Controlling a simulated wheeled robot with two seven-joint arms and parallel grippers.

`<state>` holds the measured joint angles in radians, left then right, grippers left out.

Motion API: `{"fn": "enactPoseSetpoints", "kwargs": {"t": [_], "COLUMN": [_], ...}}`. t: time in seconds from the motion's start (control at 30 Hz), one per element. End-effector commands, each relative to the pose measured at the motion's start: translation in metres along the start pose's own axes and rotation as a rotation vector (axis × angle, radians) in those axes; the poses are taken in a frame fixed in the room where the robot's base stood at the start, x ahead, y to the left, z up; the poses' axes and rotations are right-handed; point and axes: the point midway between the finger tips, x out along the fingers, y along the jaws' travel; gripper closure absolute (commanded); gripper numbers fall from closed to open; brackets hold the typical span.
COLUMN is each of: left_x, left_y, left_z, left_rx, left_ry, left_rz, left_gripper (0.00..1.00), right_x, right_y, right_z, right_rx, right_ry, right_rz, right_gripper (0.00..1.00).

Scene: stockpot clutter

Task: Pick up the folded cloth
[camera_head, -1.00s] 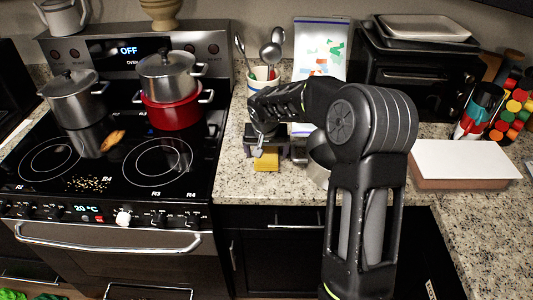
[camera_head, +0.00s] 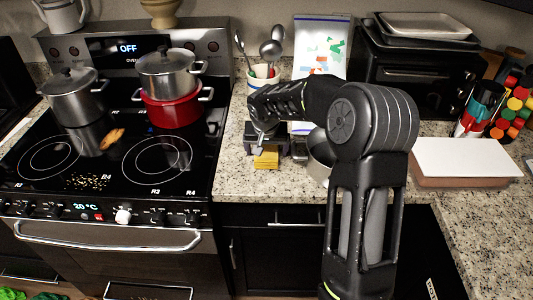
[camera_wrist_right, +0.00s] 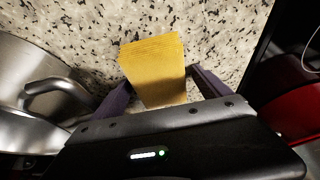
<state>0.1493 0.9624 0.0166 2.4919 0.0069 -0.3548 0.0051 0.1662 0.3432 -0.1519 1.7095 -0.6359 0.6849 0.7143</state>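The folded cloth (camera_head: 266,158) is a small yellow stack of layers on the granite counter, just right of the stove. In the right wrist view the cloth (camera_wrist_right: 153,67) lies between the two fingers, its far end reaching past the fingertips. My right gripper (camera_wrist_right: 160,88) is open, with a finger on either side of the cloth and a narrow gap at each side. In the head view the right gripper (camera_head: 262,143) is at the cloth's back edge, partly hidden by its own wrist. My left gripper is not in view.
A metal pot (camera_wrist_right: 40,85) stands close beside the gripper; my arm partly hides it in the head view (camera_head: 318,172). A utensil crock (camera_head: 262,78) is behind. The stove (camera_head: 110,160) with a red pot (camera_head: 172,110) is left. A white-topped box (camera_head: 465,160) is right.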

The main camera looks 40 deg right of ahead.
Motion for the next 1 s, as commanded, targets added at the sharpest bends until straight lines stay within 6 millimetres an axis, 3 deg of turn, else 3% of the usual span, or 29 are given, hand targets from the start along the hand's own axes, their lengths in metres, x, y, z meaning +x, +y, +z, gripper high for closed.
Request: {"fn": "enactPoseSetpoints", "kwargs": {"t": [0.83, 1.0], "left_x": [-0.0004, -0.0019], "left_y": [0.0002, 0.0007], "left_z": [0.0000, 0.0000], "left_rx": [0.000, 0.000], "left_ry": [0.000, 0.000], "left_rz": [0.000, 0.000], "left_gripper": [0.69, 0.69], "right_x": [-0.0002, -0.0012], "right_y": [0.0001, 0.0001], "right_z": [0.0001, -0.0004], "right_rx": [0.000, 0.000], "right_ry": [-0.001, -0.001], "right_rz": [0.000, 0.000], "right_gripper": [0.84, 0.84]}}
